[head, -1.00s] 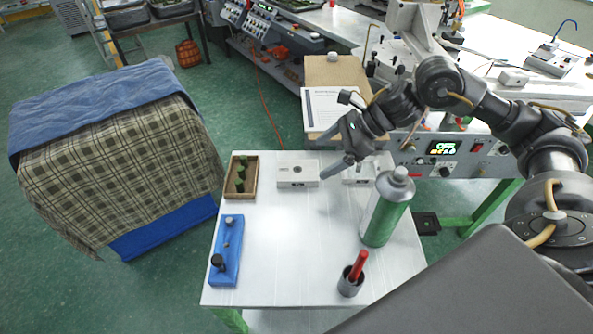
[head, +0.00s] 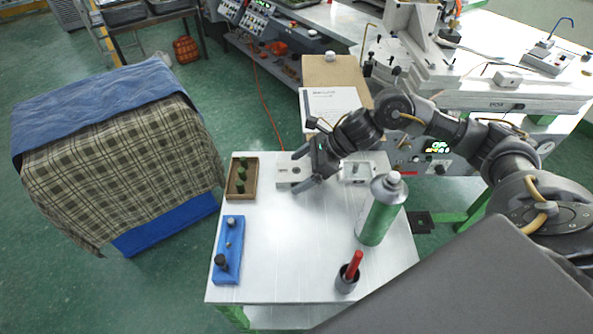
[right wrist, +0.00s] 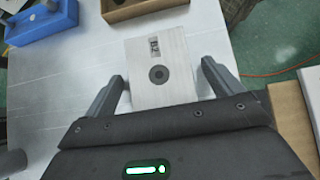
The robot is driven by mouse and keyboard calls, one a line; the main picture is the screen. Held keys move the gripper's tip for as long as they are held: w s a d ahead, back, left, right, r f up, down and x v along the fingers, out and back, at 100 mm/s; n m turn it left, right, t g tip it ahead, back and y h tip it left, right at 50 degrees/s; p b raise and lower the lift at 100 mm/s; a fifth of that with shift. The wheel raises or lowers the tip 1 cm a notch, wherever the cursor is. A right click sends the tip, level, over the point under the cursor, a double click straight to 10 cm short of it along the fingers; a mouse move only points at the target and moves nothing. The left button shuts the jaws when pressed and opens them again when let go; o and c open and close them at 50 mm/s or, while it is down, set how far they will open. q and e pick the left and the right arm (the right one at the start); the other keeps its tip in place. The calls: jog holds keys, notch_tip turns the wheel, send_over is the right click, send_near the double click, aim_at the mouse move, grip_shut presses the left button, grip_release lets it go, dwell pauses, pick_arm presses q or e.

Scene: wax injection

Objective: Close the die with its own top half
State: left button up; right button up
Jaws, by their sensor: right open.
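A pale metal die block (head: 288,171) with a dark round hole and a small label sits on the table, right of the wooden tray. It shows in the right wrist view (right wrist: 178,88), flat on the table. My right gripper (head: 301,170) is open at this block. In the right wrist view its fingers (right wrist: 163,73) are spread on either side of the block, with gaps showing. A second pale die block (head: 357,171) lies to the right, partly hidden by my right arm; its upper face is hard to make out. My left gripper is out of view.
A wooden tray (head: 232,190) with green pieces and a blue holder (head: 221,260) line the left table edge. A green spray can (head: 377,215) and a cup with a red tool (head: 347,280) stand at the right. The table's middle is clear.

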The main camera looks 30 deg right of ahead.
aim_at(300, 170)
jog(key=shift+c, duration=0.3)
jog(key=c, duration=1.2)
jog(key=shift+r, duration=0.15)
jog(key=shift+c, duration=0.2)
jog(key=s+a+r+m+p, duration=0.1)
jog(key=s+r+p, duration=0.1)
jog(key=r+p, duration=0.3)
jog(key=s+a+r+t+p, duration=0.1)
jog(key=r+p, duration=0.4)
jog(key=r, duration=0.6)
jog(key=shift+s+a+r+m+h, duration=0.25)
jog(key=shift+s+a+m+h, duration=0.2)
jog(key=shift+s, duration=0.5)
jog(key=shift+a, duration=0.1)
